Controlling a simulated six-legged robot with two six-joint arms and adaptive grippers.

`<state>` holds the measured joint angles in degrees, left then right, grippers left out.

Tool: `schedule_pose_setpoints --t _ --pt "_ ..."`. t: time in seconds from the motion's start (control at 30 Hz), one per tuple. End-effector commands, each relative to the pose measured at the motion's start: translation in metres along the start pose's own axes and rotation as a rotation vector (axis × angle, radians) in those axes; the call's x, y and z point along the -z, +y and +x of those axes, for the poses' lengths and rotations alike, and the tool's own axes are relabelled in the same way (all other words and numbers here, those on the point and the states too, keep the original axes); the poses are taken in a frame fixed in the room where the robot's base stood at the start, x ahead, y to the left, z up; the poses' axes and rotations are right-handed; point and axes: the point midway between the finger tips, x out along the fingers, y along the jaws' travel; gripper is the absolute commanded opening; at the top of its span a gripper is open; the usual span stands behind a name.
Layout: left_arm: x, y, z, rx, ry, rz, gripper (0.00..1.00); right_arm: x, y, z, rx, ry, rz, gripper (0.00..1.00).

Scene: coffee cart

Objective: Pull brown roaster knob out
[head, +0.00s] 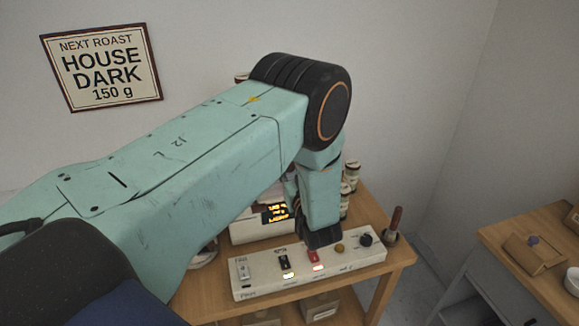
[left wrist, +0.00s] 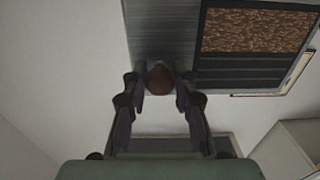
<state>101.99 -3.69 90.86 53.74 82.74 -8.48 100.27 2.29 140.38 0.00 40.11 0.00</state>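In the left wrist view, the round brown roaster knob (left wrist: 160,77) sits at the lower end of a grey metal strip on the roaster (left wrist: 160,40). My left gripper (left wrist: 160,92) has one finger on each side of the knob. The fingers stand apart, with narrow gaps seeming to show beside the knob; contact is hard to judge. A window with brown beans (left wrist: 255,30) is right of the strip. In the head view, my left arm hides the knob and most of the roaster. My right gripper is in neither view.
A white control panel (head: 259,284) with switches and knobs lies along the front of the wooden cart (head: 399,258). A unit with an amber display (head: 275,213) stands behind it. Tins (head: 351,173) and a brown-handled tool (head: 395,220) stand right. Another table (head: 505,236) is farther right.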

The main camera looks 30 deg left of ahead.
Motion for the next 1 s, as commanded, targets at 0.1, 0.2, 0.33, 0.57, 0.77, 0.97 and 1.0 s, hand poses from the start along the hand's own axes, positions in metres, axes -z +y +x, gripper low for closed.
schedule_pose_setpoints --t 0.1,0.2,0.33,0.57,0.77,0.97,1.0 --pt "0.0001 0.0001 -0.0001 0.0 0.0 0.0 0.15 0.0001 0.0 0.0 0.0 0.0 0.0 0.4" --pt "0.0001 0.0002 -0.0001 0.0 0.0 0.0 0.06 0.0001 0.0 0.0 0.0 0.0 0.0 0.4" --pt "0.0003 0.0002 -0.0001 0.0 0.001 0.0 0.0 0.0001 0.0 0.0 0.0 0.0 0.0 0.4" --pt "0.0007 0.0002 0.0 0.0 0.002 -0.001 0.0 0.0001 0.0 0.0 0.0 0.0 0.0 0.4" --pt "0.001 0.0004 0.0001 0.0 0.002 -0.001 0.0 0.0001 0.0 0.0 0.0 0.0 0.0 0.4" --pt "0.0008 0.0004 -0.0004 0.0 0.002 -0.001 0.0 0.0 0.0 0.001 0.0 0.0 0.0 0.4" --pt "0.0007 0.0003 -0.0008 0.0 0.002 -0.001 0.0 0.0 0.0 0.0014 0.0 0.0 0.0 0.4"
